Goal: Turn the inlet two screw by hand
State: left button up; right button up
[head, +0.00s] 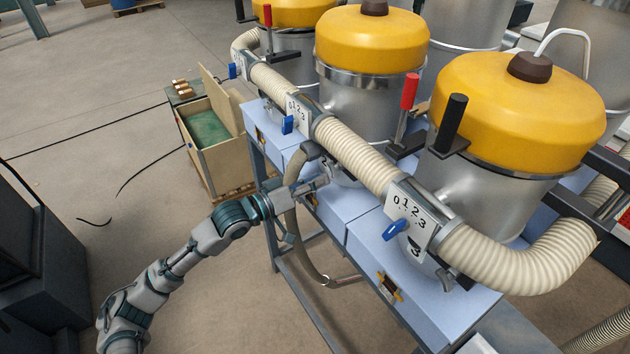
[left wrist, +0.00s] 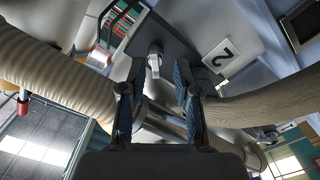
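My left gripper (head: 322,181) reaches in from the left to the front of the middle hopper unit, beside the hose junction. In the left wrist view its two fingers (left wrist: 160,78) are apart, with nothing gripped between them. A small grey metal screw (left wrist: 154,63) hangs from a dark plate between the fingertips, nearer the left one; I cannot tell whether either finger touches it. A white plate with the number 2 (left wrist: 219,54) is right of the screw. In the head view the screw cannot be made out near the gripper. My right gripper is not in view.
Yellow-lidded hoppers (head: 372,42) stand along the blue bench (head: 345,203). A ribbed beige hose (head: 355,155) runs close by my gripper, with dial plates (head: 408,214) and blue levers (head: 396,230). A thinner hose (head: 301,240) hangs below. The floor on the left is open.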

pick_arm(q)
jog(key=shift+d, duration=0.1)
jog(key=shift+x, duration=0.95)
grip_shut()
jog(key=shift+w, duration=0.1)
jog(key=m, duration=0.8)
jog(key=r+m, duration=0.1)
jog(key=m, duration=0.8)
jog(key=w+a+m, duration=0.1)
jog(key=m, duration=0.8)
jog(key=shift+r, duration=0.4)
